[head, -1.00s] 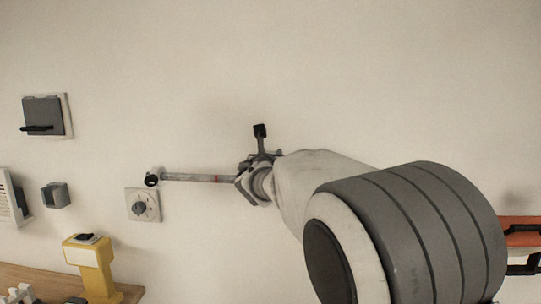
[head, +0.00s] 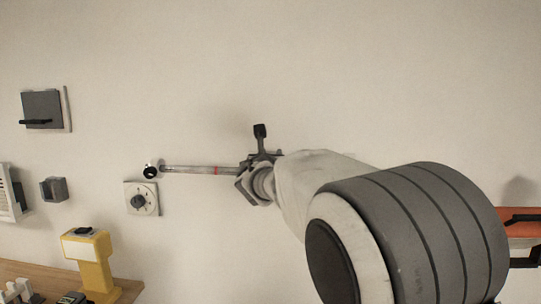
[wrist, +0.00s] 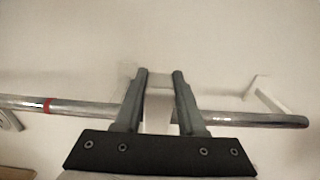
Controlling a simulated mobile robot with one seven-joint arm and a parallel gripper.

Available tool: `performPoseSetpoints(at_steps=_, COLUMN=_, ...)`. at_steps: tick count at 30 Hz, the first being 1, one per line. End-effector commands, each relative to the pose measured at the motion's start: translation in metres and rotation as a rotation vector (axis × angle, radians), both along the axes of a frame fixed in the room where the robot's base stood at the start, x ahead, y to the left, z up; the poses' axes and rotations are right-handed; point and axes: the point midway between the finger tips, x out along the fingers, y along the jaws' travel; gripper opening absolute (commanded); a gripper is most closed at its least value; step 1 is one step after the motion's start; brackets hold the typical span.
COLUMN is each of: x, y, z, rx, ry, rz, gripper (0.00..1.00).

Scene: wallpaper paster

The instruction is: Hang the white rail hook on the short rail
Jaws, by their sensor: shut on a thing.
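The short rail (head: 190,169) is a grey metal bar with a red band, running level along the wall. It also crosses the wrist view (wrist: 85,107), where a pale wall bracket (wrist: 268,95) shows near its right end. My gripper (wrist: 160,75) is shut on the white rail hook (wrist: 158,110), a pale block between the two grey fingers. The fingers and hook overlap the rail in the wrist view; I cannot tell whether the hook sits on the rail or in front of it. In the head view my gripper (head: 250,172) is at the rail's right part and the hook is hidden.
A dial plate (head: 140,199) is below the rail's left end. A grey switch (head: 42,108) and a small grey box (head: 54,189) are on the wall at left. A yellow device (head: 88,252) stands on a wooden surface. An orange object (head: 522,222) is at far right.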

Motion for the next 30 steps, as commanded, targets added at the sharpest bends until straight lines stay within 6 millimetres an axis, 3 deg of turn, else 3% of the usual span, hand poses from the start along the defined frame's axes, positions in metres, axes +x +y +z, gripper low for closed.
performPoseSetpoints(at_steps=30, x=0.0, y=0.0, z=-0.025, rx=0.0, ry=-0.001, rz=0.0, gripper=0.0)
